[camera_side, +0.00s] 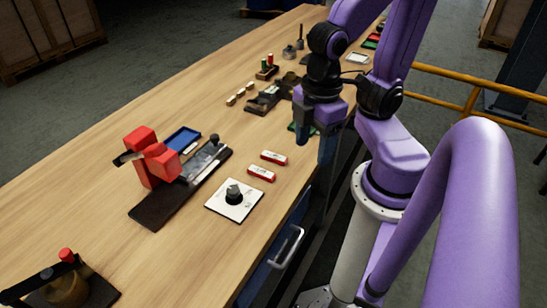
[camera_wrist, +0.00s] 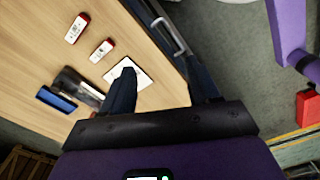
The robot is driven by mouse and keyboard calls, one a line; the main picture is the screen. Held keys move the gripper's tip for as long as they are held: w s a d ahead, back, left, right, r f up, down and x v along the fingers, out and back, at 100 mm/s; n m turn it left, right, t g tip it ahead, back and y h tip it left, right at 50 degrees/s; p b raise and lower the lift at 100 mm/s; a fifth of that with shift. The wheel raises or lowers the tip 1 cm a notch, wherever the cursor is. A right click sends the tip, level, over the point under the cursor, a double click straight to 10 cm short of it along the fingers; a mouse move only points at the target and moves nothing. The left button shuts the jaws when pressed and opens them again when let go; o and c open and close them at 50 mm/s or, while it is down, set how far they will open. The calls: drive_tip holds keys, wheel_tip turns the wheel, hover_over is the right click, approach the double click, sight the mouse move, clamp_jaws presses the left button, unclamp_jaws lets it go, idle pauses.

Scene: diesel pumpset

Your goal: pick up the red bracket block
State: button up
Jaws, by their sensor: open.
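The red bracket block (camera_side: 158,163) is a chunky, stepped red piece. In the wrist view a sliver of red (camera_wrist: 92,91) shows beside my finger, probably the same block, mostly hidden. My gripper (camera_side: 314,140) is over the table's right edge, well to the right of the block and apart from it. Its two fingers are spread with nothing between them, as the wrist view also shows (camera_wrist: 162,88).
A blue tray (camera_side: 182,140) stands behind the block. A red-topped fixture (camera_side: 68,283) is at front left. Bare wood lies left of the block.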

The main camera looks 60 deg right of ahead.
drive_tip(key=shift+c, duration=0.5)
drive_tip(key=m+g, duration=0.2)
drive_tip(key=m, duration=1)
hover_over(274, 155)
drive_tip(key=w, duration=0.3)
drive_tip(key=f, duration=0.1)
drive_tip(key=shift+h, duration=0.3)
drive_tip(key=s+f, duration=0.1)
drive_tip(key=f, duration=0.4)
drive_tip(key=s+f, duration=0.1)
drive_tip(key=f, duration=1)
drive_tip(key=shift+s+a+f, duration=0.1)
drive_tip(key=shift+s+f, duration=0.3)
